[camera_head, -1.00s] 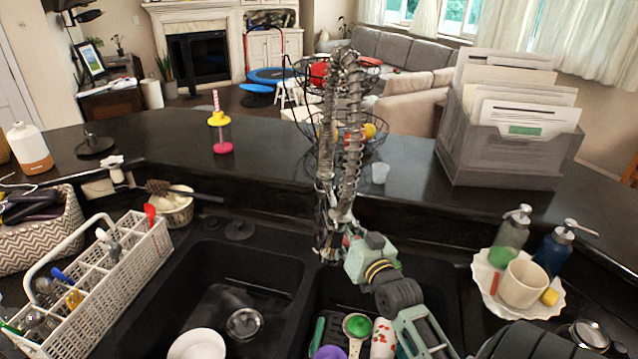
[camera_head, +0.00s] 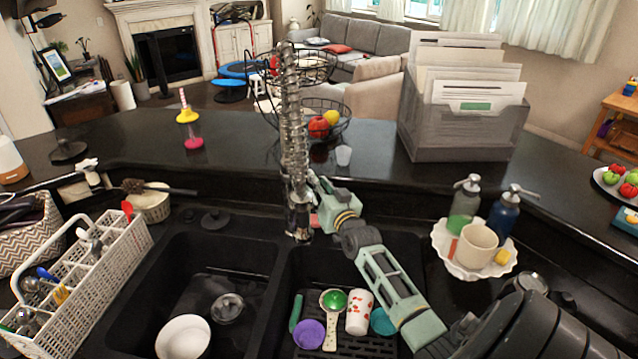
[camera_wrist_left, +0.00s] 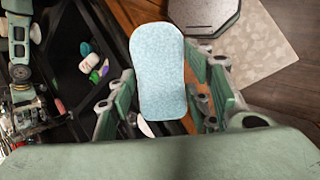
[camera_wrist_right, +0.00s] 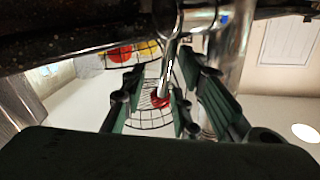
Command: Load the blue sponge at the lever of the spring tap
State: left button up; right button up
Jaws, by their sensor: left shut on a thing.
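The blue sponge (camera_wrist_left: 158,70) is held between the fingers of my left gripper (camera_wrist_left: 160,92) in the left wrist view. The left gripper does not show in the head view. The spring tap (camera_head: 293,130) stands upright behind the double sink in the head view. My right gripper (camera_head: 314,196) is beside the tap's lower body, on its right side. In the right wrist view the right gripper (camera_wrist_right: 157,98) has its fingers apart. A shiny metal rod (camera_wrist_right: 170,65), seemingly the tap's lever, shows between them. I cannot tell whether they touch it.
The right basin holds a purple cup (camera_head: 309,334), a spoon rest (camera_head: 331,318) and a patterned cup (camera_head: 359,312). A white bowl (camera_head: 183,338) is in the left basin. A cutlery basket (camera_head: 95,265) stands left; a scalloped dish (camera_head: 455,262) with a mug stands right.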

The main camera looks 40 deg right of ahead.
jog(key=shift+w+a+f, duration=0.1)
jog(key=shift+w+a, duration=0.15)
jog(key=shift+w, duration=0.35)
jog(key=shift+s+d, duration=0.25)
jog(key=shift+s, duration=0.1)
jog(key=c, duration=0.4)
jog(key=shift+w+a, duration=0.1)
jog(key=shift+a, duration=0.05)
grip_shut()
